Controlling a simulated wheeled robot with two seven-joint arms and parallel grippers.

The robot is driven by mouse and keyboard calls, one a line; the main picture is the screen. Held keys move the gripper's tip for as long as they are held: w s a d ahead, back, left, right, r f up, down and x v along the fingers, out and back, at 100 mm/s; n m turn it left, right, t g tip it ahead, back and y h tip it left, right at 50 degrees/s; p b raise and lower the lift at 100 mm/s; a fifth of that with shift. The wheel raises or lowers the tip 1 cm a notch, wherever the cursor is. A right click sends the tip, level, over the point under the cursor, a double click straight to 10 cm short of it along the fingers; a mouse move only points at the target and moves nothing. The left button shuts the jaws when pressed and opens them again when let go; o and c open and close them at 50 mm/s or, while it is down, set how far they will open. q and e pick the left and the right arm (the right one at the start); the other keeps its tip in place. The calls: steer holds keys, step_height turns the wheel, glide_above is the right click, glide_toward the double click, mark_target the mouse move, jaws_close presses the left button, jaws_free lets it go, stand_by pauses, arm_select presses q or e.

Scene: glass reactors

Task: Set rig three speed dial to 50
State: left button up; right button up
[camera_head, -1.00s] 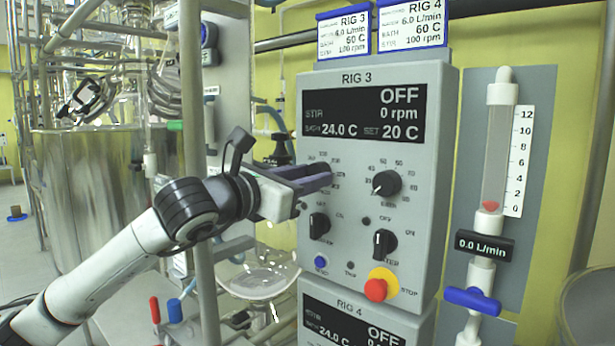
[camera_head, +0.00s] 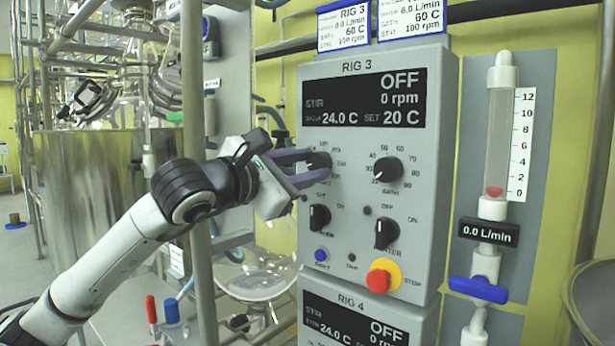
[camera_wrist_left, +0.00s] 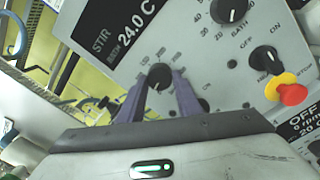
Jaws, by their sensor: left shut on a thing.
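The rig 3 panel (camera_head: 285,250) has a black display (camera_head: 362,95) reading OFF, 0 rpm, bath 24.0 C, set 20 C. Its speed dial (camera_head: 319,162) is the black knob at upper left, ringed by a printed scale. My left gripper (camera_head: 311,168) has its purple fingers on either side of this dial, shut on it. In the left wrist view, the dial (camera_wrist_left: 159,76) sits between the fingertips with its white pointer mark showing. Part of the scale is hidden by the fingers. My right gripper is not in view.
The bath dial (camera_head: 388,169) is right of the speed dial, with two black switches (camera_head: 319,217) below. A red stop button (camera_head: 378,281) sits lower right. The rig 4 panel (camera_head: 352,318) is below. A metal post (camera_head: 194,150) stands left of the panel, near my arm.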

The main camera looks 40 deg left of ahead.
arm_select(q)
steer(key=shift+f+m, duration=0.1)
steer(key=shift+m, duration=0.3)
steer(key=shift+m+b, duration=0.45)
steer(key=shift+m, duration=0.65)
steer(key=o, duration=1)
steer(key=shift+o, duration=0.2)
